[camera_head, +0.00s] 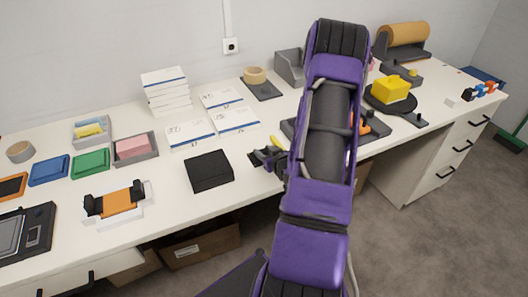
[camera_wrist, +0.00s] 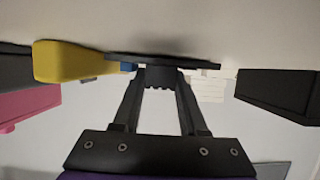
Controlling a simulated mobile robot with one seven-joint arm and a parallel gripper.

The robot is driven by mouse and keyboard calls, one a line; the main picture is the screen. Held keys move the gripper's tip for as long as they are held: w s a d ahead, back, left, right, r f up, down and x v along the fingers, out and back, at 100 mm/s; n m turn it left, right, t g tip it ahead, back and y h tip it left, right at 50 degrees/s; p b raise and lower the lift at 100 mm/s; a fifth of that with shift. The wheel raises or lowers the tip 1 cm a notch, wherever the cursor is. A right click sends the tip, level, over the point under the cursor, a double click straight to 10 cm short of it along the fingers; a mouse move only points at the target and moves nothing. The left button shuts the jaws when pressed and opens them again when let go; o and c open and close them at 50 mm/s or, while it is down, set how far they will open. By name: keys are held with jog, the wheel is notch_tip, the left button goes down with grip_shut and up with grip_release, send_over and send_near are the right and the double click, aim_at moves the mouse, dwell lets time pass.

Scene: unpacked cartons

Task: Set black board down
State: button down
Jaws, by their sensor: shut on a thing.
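My gripper (camera_wrist: 160,82) is shut on the black board (camera_wrist: 190,61). In the wrist view the board shows nearly edge-on as a thin dark strip across the fingertips, close to the pale table surface. I cannot tell whether it touches the table. In the head view my gripper (camera_head: 268,157) is low over the front part of the table, just right of a black square block (camera_head: 209,171). My purple arm hides part of this area, and the board is hard to make out there. The block also shows at the right in the wrist view (camera_wrist: 280,92).
The white table (camera_head: 240,194) has a little bare room in front of the block. White boxes (camera_head: 233,120) lie behind. An orange-and-white holder (camera_head: 117,203) stands to the left. A yellow thing (camera_wrist: 68,61) is left of my fingers in the wrist view. Drawers (camera_head: 460,150) are at right.

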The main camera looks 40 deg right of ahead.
jog(key=shift+f, duration=0.15)
jog(key=shift+c, duration=2.2)
grip_release()
